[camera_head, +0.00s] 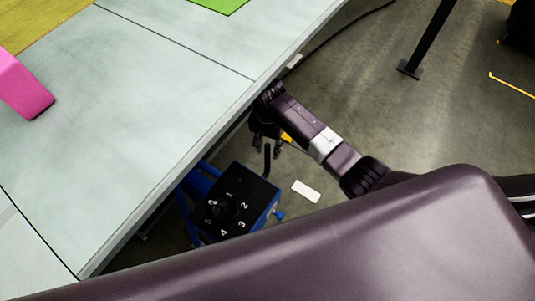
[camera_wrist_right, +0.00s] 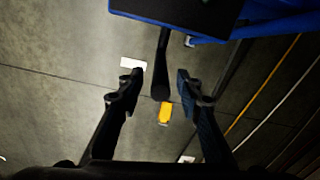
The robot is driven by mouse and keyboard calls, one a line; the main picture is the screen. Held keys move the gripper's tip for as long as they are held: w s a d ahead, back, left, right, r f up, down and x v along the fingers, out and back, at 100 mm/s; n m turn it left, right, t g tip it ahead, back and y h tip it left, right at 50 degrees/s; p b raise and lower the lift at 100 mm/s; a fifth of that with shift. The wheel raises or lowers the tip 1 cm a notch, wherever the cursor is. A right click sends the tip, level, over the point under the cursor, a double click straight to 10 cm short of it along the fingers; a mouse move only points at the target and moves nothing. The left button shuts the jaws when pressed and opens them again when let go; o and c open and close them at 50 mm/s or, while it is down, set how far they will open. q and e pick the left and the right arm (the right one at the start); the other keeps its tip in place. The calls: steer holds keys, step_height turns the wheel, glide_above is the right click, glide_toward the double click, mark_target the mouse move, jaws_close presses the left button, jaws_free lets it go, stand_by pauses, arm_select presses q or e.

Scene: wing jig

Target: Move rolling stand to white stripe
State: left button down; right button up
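The rolling stand (camera_head: 236,205) has a black top marked with white numbers and a blue frame. It stands on the floor beside the table edge. A black handle (camera_wrist_right: 161,62) sticks out from it towards my right gripper (camera_head: 266,150). In the right wrist view, my right gripper (camera_wrist_right: 160,76) is open, with one finger on each side of the handle and gaps visible. A short white stripe (camera_head: 306,191) lies on the floor to the right of the stand; it also shows in the wrist view (camera_wrist_right: 133,63). My left gripper is out of view.
A large pale table (camera_head: 130,110) fills the left, with a pink object (camera_head: 25,88) on it. A yellow piece (camera_wrist_right: 165,112) shows below the handle. A dark post (camera_head: 425,45) stands at upper right. Floor around the stripe looks clear.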

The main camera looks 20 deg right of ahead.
mark_target(268, 155)
steer(key=shift+f, duration=2)
jaws_close()
